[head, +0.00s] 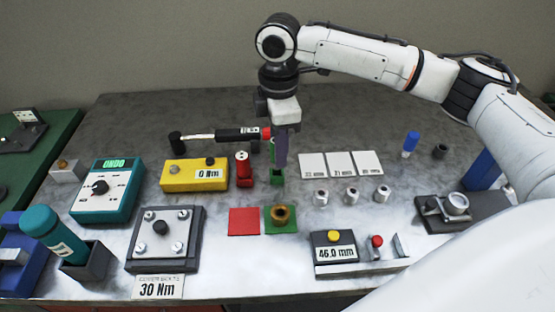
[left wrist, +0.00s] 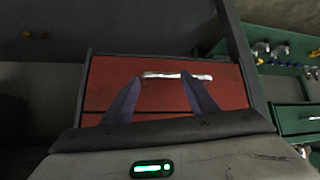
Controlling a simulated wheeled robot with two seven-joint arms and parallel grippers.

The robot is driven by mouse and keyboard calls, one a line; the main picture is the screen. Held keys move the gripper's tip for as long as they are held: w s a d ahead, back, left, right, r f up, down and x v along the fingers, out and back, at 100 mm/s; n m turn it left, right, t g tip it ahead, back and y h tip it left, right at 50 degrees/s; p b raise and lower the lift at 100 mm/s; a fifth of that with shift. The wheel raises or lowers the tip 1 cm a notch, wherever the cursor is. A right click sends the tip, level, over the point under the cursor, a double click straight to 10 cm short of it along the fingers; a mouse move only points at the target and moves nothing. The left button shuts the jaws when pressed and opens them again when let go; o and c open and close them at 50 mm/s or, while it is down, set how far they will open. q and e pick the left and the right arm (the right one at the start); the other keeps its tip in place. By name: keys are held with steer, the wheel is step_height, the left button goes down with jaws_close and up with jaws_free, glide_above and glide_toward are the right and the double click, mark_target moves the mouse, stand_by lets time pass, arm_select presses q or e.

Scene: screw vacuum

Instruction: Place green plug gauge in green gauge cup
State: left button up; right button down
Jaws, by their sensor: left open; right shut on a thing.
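My right gripper (head: 279,163) points down, shut on the green plug gauge (head: 272,148). Only a thin green sliver of the gauge shows beside the fingers; the rest is hidden. The small green gauge cup (head: 277,180) stands on the table directly below the fingertips. Whether the gauge's lower end is inside the cup or just above it, I cannot tell. My left gripper (left wrist: 160,95) is open and empty in the left wrist view, in front of a red drawer (left wrist: 220,88) with a pale handle. It is not in the head view.
A red plug gauge (head: 242,160) stands left of the green cup. A torque wrench (head: 215,135) lies behind. Red (head: 244,221) and green (head: 270,226) pads lie in front, a brass ring on the green one. White cards (head: 340,165) and several metal pieces are at right.

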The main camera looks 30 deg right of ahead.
steer(key=shift+f, duration=2)
steer(key=c, duration=1.5)
jaws_free()
steer(key=shift+f, duration=0.1)
step_height(320, 180, up, 12)
steer(key=shift+r, duration=0.15)
